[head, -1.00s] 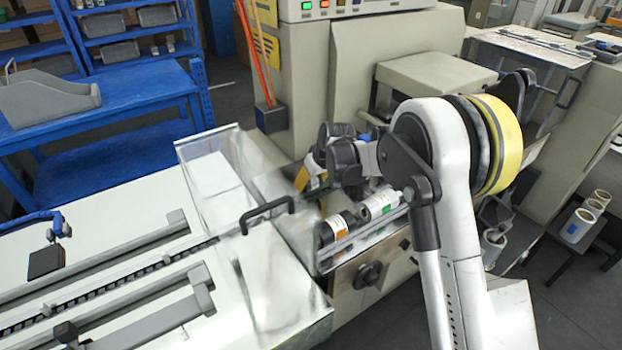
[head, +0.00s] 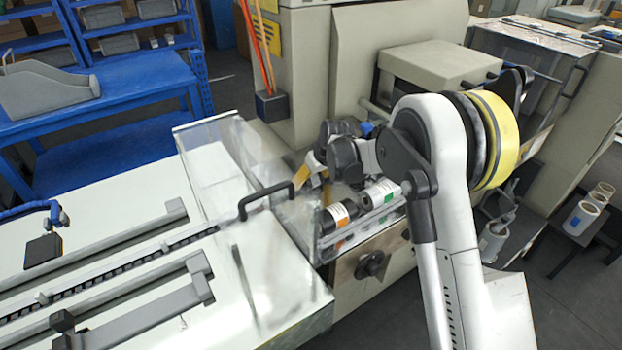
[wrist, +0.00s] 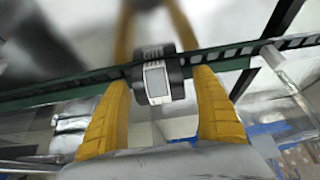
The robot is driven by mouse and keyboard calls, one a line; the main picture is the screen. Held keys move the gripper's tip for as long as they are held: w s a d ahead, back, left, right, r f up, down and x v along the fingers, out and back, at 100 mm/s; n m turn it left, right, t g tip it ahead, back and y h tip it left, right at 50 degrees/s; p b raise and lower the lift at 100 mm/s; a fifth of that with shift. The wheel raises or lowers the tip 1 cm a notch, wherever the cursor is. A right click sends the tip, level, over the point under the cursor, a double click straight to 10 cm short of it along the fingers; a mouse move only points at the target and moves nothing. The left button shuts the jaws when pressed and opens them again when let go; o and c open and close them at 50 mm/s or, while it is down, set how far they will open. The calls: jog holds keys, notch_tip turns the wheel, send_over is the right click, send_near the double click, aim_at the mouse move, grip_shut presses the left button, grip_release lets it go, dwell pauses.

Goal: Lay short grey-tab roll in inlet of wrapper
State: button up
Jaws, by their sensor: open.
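In the wrist view, a short dark roll (wrist: 155,75) with a white label and a grey patch lies between my fingers, across a dark slotted track (wrist: 225,58) that looks like the wrapper's inlet. My gripper (wrist: 161,82) is open, with one yellow finger on each side of the roll. A small gap shows at the right finger; contact at the left cannot be told. In the head view my gripper (head: 308,182) is by the clear guard (head: 205,160) at the inlet end, and the roll there cannot be made out.
A rack (head: 372,234) beside the inlet holds an orange-label roll (head: 337,216) and a green-label roll (head: 381,192). A black handle (head: 265,200) stands up close to my gripper. The wrapper body (head: 350,60) rises behind. White cores (head: 581,217) stand at far right.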

jog(key=v, duration=1.2)
jog(key=shift+s, duration=0.1)
jog(key=s+d+r+m+t+h, duration=0.1)
jog(key=s+d+r+m, duration=0.1)
jog(key=s+d+r, duration=0.45)
jog(key=s+d+r+m, duration=0.1)
jog(key=s+d+r, duration=0.25)
jog(key=s, duration=0.65)
jog(key=s+d+f+m+t+h, duration=0.1)
jog(key=s+d+m, duration=0.1)
jog(key=s, duration=0.7)
jog(key=s+d+f+m+h, duration=0.1)
jog(key=s+d, duration=0.4)
jog(key=s, duration=0.4)
jog(key=shift+s+d+f+m+t, duration=0.25)
jog(key=shift+f+m+t, duration=0.1)
jog(key=shift+m+t, duration=0.05)
